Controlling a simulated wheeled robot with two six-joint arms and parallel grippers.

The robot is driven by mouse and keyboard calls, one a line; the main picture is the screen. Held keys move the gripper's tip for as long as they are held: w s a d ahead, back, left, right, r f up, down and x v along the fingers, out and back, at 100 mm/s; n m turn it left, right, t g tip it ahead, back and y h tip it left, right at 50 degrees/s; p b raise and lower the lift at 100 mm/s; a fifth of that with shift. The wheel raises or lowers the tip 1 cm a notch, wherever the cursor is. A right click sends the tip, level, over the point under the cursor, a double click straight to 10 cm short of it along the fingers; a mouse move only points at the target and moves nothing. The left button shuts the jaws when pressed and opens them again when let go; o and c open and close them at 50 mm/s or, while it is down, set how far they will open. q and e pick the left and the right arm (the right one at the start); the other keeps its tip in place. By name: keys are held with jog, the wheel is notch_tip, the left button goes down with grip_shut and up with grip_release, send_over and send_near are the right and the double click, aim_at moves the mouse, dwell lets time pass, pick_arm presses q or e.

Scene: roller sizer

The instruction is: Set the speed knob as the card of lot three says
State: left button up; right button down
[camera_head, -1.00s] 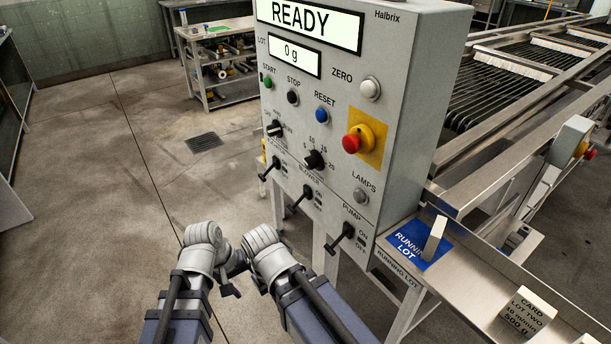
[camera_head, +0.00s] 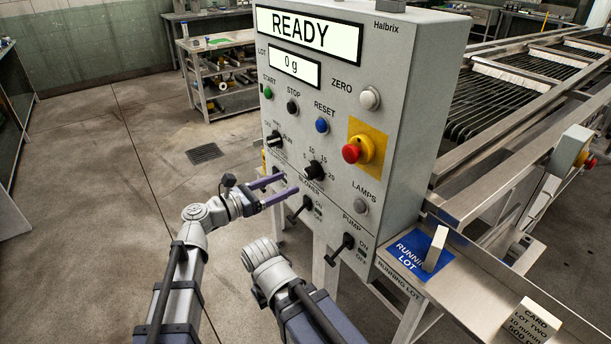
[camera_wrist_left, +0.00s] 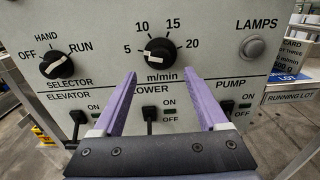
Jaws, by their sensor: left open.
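The speed knob (camera_head: 314,170) is a black dial on the grey control panel, with marks 5, 10, 15 and 20. In the left wrist view the knob (camera_wrist_left: 160,51) has its white mark to the lower left, near 5, above "m/min". My left gripper (camera_head: 289,181) is open and empty, its purple fingers pointing at the panel just below and left of the knob. In the wrist view its fingertips (camera_wrist_left: 160,73) are spread either side below the knob, apart from it. A card (camera_wrist_left: 290,57) at the wrist view's right edge is only partly legible.
Selector knob (camera_head: 274,139), pump lever (camera_head: 341,243) and red emergency stop (camera_head: 352,153) are close by. The card stands edge-on at the blue running lot plate (camera_head: 404,262). The lot two card (camera_head: 530,325) reads 10 m/min, 500 g. The display (camera_head: 307,33) reads READY.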

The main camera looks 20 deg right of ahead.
aim_at(307, 174)
pick_arm(q)
jog(key=x, duration=0.7)
jog(key=shift+w+d, duration=0.1)
jog(key=shift+d, duration=0.2)
jog(key=shift+c, duration=0.3)
grip_shut()
